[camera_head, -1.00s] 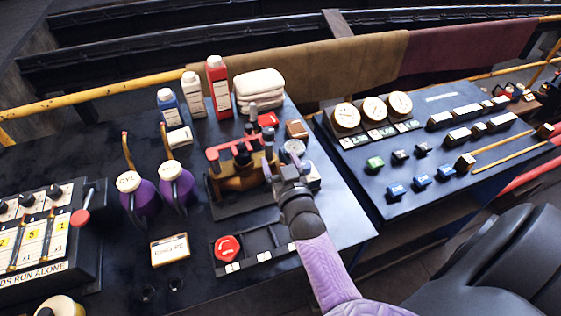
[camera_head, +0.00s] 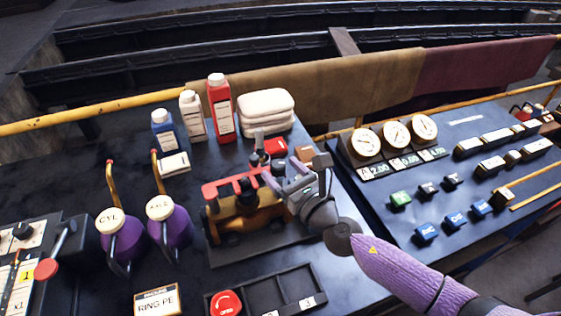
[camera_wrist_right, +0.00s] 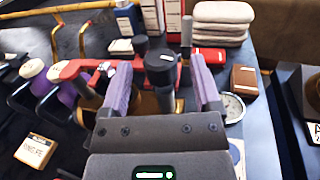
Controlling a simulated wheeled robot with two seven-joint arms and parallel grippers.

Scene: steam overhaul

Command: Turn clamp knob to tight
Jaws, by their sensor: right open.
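A small model engine (camera_head: 236,228) in orange-brown and black, with a red bar (camera_head: 222,188) across its top, stands on a dark base on the bench. Black round knobs stand on it; one black knob (camera_wrist_right: 160,62) with a small white mark shows in the right wrist view, between the fingers of my right gripper. My right gripper (camera_head: 279,182) is at the engine's right end in the head view, open, its fingers (camera_wrist_right: 160,78) apart on either side of that knob's line of sight. I cannot tell whether they touch it. My left gripper is not in view.
Purple oil cans (camera_head: 122,240) stand left of the engine. Bottles (camera_head: 219,110) and folded white towels (camera_head: 266,104) are behind it. A dark tray (camera_head: 264,296) with a red button (camera_head: 226,303) lies in front. A panel with gauges (camera_head: 396,135) is at right.

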